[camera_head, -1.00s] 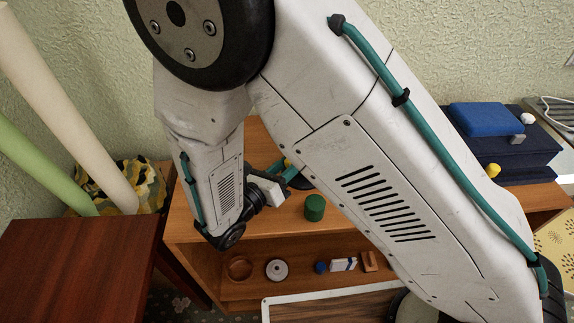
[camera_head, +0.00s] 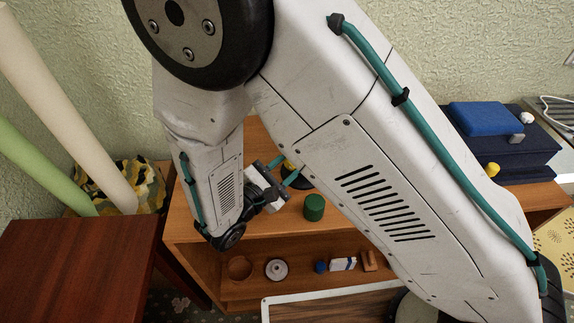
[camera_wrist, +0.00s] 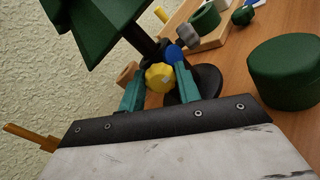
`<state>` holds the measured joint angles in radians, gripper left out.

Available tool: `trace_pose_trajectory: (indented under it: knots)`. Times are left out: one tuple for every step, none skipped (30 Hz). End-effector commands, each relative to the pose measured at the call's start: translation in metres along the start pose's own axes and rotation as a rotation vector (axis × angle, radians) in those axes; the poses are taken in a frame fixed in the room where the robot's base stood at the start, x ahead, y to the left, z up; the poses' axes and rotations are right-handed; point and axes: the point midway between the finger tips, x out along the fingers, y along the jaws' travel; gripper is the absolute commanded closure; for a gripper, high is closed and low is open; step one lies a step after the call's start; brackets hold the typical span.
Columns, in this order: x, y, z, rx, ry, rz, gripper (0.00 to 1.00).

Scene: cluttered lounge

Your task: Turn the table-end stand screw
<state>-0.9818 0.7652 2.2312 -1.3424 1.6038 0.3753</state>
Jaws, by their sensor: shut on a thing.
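A stand with a dark post, a round black base (camera_wrist: 207,84) and a dark green top (camera_wrist: 100,22) is on the wooden surface. Its yellow screw knob (camera_wrist: 160,77) faces the wrist camera, low on the post. My gripper (camera_wrist: 158,84) has its two teal fingers on either side of the knob, shut on it. In the head view the gripper (camera_head: 283,171) reaches the stand from the lower left.
A green cylinder (camera_head: 314,207) stands close to the right of the gripper. A wooden holder (camera_wrist: 205,35) with small coloured things lies behind. A blue box (camera_head: 515,155) is at the right end of the cabinet. Small items sit on the shelf below. The wall is close behind.

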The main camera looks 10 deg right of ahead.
Motion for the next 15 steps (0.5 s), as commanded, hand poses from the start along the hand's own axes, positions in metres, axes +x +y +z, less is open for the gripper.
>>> trace_pose_trajectory:
  knots:
    - [-0.0004,-0.0002,-0.0006,0.039,0.002,0.000,0.90]
    - [-0.0004,-0.0002,-0.0006,0.065,0.002,0.000,0.90]
    - [-0.0004,-0.0003,-0.0006,0.099,0.002,0.000,0.90]
    - [-0.0004,-0.0004,-0.0006,0.124,0.002,0.000,0.90]
    - [-0.0004,-0.0004,-0.0006,0.148,0.002,0.000,0.90]
    - [-0.0007,-0.0002,-0.0007,0.179,0.002,0.000,0.90]
    - [-0.0008,-0.0002,-0.0008,0.201,0.002,0.000,0.90]
    - [-0.0008,-0.0003,-0.0008,0.221,0.002,0.000,0.90]
    - [-0.0008,-0.0003,-0.0008,0.247,0.002,0.000,0.90]
    - [-0.0008,-0.0003,-0.0009,0.266,0.002,0.000,0.90]
    - [-0.0009,-0.0003,-0.0009,0.283,0.002,0.000,0.90]
    - [-0.0009,-0.0004,-0.0009,0.305,0.002,0.000,0.90]
    - [-0.0009,-0.0004,-0.0009,0.319,0.002,0.000,0.90]
    - [-0.0009,-0.0004,-0.0009,0.333,0.002,0.000,0.90]
    - [-0.0009,-0.0004,-0.0009,0.350,0.002,0.000,0.90]
